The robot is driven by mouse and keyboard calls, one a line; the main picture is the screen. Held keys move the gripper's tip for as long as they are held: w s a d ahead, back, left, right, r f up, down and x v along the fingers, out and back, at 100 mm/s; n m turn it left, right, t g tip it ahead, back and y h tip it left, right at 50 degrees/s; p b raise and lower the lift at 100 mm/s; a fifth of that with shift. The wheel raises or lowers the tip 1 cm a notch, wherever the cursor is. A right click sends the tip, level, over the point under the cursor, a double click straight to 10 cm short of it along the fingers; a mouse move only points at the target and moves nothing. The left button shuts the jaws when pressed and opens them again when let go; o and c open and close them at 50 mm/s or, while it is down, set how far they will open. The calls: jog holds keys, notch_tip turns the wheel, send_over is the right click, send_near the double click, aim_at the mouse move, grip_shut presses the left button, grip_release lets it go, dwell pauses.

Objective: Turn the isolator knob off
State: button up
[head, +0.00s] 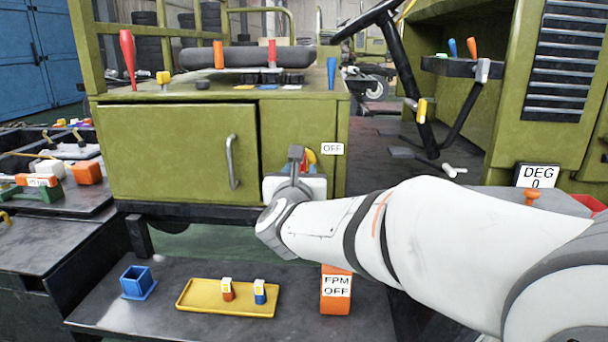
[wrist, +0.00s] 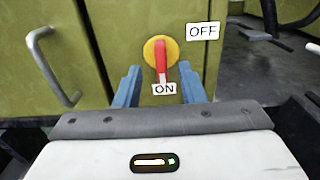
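The isolator knob is a red handle (wrist: 161,60) on a round yellow plate (wrist: 150,50), mounted on the green cabinet's front. In the wrist view the handle points down, to the ON label (wrist: 164,89). The OFF label (wrist: 202,31) is up and to the right of it. My gripper (wrist: 168,82) is open, with one blue-grey finger on each side of the handle's lower end and gaps between. Contact is not visible. In the head view my gripper (head: 297,155) hides most of the knob; a bit of yellow plate (head: 311,157) shows beside the OFF label (head: 333,149).
A cabinet door handle (head: 232,162) stands out to the left of the knob. Below is a dark bench with a yellow tray (head: 200,303), a blue open box (head: 137,282) and an orange block marked FPM OFF (head: 336,291). A steering column (head: 395,60) rises at the right.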

jog(key=w, duration=0.7)
jog(key=shift+w+d+b, duration=0.15)
jog(key=shift+w+b, duration=0.05)
jog(key=shift+b, duration=0.15)
